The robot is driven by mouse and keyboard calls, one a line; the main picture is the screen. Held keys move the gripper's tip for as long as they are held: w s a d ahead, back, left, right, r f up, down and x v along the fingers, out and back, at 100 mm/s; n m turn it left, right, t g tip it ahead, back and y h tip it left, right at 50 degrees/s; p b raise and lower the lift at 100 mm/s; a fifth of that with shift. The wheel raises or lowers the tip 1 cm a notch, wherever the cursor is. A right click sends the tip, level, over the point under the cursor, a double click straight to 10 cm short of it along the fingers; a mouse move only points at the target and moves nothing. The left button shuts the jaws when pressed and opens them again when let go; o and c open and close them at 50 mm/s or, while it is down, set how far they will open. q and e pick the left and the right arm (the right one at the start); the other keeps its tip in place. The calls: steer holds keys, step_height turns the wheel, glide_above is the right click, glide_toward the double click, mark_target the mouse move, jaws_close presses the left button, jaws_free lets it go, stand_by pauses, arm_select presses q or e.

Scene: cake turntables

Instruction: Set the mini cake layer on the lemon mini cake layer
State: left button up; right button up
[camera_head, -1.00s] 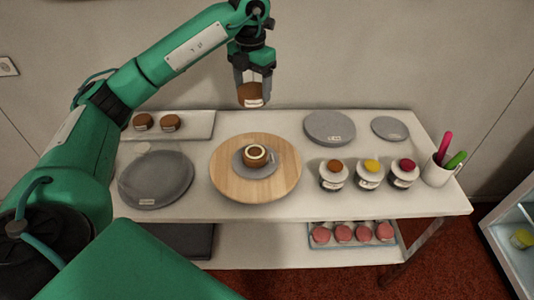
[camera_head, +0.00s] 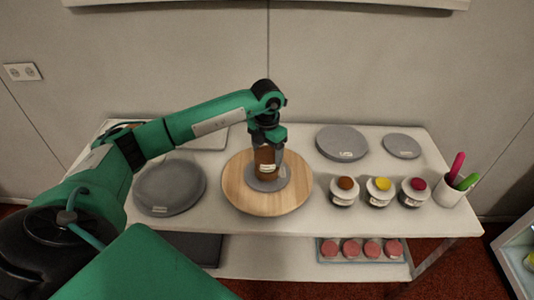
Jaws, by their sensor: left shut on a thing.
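My left gripper (camera_head: 267,148) is shut on the brown mini cake layer (camera_head: 265,157), which has a pale label on its side. It holds the layer upright over the middle of the wooden turntable (camera_head: 238,196). Brown cake (camera_head: 267,176) shows just below the label, on a small grey plate (camera_head: 284,181); this appears to be the lower, lemon mini cake layer. Its top is hidden by the held layer, and I cannot tell whether the two touch. My right gripper is not in view.
A large grey disc (camera_head: 170,187) lies left of the turntable. Several small cups with coloured tops (camera_head: 378,193) stand to the right, beside a pen cup (camera_head: 449,192). Two grey discs (camera_head: 342,141) lie at the back right. Pink cakes (camera_head: 350,249) sit on the lower shelf.

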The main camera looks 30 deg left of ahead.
arm_select(q)
steer(key=shift+f, duration=0.95)
steer(key=o, duration=1)
steer(key=shift+c, duration=0.2)
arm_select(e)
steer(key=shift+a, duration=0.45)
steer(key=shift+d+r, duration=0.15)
